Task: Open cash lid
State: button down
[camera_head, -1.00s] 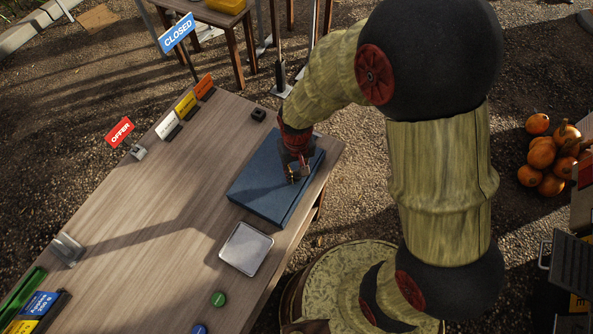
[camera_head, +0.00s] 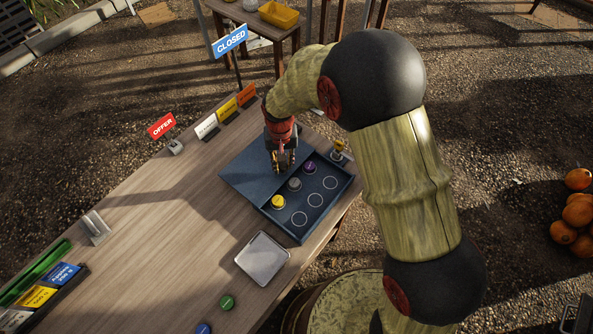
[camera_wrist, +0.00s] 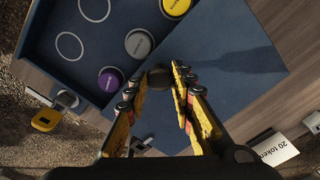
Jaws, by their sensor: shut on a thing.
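The blue cash box (camera_head: 300,233) sits on the wooden table near its right edge. Its flat blue lid (camera_head: 243,172) is slid partway to the upper left, showing part of the inside. My gripper (camera_head: 282,168) is over the lid's inner edge. In the wrist view, my gripper (camera_wrist: 161,88) is shut on a small dark knob (camera_wrist: 159,76) at the lid's edge. Yellow (camera_head: 277,202), grey (camera_head: 294,184) and purple (camera_head: 309,167) tokens lie in the open part, beside empty white circles. The part under the lid is hidden.
A yellow padlock-like object (camera_head: 339,152) is at the box's right corner. A silver tray (camera_head: 262,258) and a green token (camera_head: 226,302) lie in front. Small signs, including a red OFFER sign (camera_head: 162,126), line the far edge. The table's middle is clear.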

jog(key=shift+w+a, duration=0.4)
jog(key=shift+a, duration=0.1)
jog(key=c, duration=1.5)
grip_release()
notch_tip(320, 180, up, 12)
